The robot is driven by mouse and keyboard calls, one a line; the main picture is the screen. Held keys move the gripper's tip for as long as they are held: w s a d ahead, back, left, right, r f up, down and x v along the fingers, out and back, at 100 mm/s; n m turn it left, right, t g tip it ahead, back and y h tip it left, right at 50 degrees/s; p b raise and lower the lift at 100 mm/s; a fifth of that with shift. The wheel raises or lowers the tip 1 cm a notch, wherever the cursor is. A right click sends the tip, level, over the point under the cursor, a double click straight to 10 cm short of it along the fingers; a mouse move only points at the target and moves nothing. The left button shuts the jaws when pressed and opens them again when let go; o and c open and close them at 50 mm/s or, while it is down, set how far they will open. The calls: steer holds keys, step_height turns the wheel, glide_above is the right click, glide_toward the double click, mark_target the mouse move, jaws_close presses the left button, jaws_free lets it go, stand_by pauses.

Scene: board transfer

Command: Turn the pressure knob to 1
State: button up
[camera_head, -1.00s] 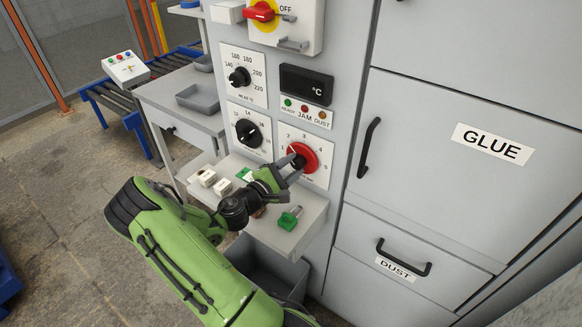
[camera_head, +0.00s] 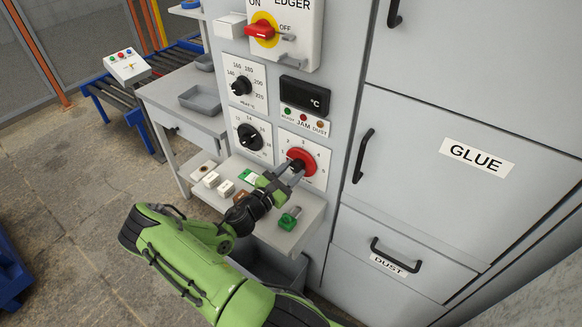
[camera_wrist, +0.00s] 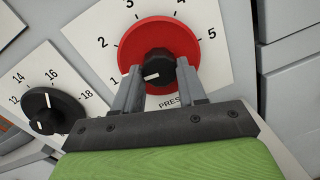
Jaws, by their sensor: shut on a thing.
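The pressure knob is a small black grip (camera_wrist: 162,69) on a red round dial (camera_wrist: 187,40), set in a white plate with numbers 1 to 5. Its white pointer line points left and slightly down, towards the 1, in the wrist view. The red dial also shows in the head view (camera_head: 303,155). My gripper (camera_wrist: 160,80) is shut on the black grip, one finger on each side; in the head view it reaches the dial from below left (camera_head: 292,170). The fingers hide the lower part of the dial and part of the label.
Another black knob (camera_wrist: 45,109), marked 12 to 18, sits close to the left of my gripper. A shelf (camera_head: 295,238) with small switches and a green device (camera_head: 289,219) lies below.

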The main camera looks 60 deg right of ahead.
steer(key=shift+n, duration=0.6)
steer(key=shift+f+p, duration=0.1)
steer(key=shift+p, duration=0.25)
steer(key=o, duration=1.1)
steer(key=shift+c, duration=0.2)
steer(key=shift+a, duration=0.1)
steer(key=v, duration=1.5)
steer(key=shift+a, duration=0.35)
steer(key=shift+w, duration=0.1)
